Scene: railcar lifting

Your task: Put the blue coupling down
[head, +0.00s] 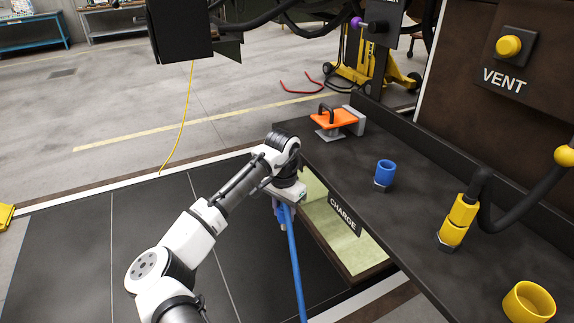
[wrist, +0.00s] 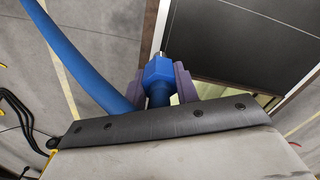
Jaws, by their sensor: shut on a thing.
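The blue coupling (wrist: 159,79) sits between the purple-grey fingers of my gripper (wrist: 166,84) in the wrist view, with a metal tip at its end. A blue hose (head: 293,262) hangs down from my gripper (head: 281,212) in the head view, and it also runs to the upper left in the wrist view (wrist: 84,57). My gripper is shut on the coupling, in the air left of the dark bench.
The dark bench (head: 345,160) bears an orange-handled part (head: 335,119), a yellow coupling (head: 459,220) on a black hose, and a yellow cup (head: 528,303). A CHARGE label (head: 343,215) marks its side above a pale tray (head: 335,235). A VENT button (head: 508,46) is on the wall.

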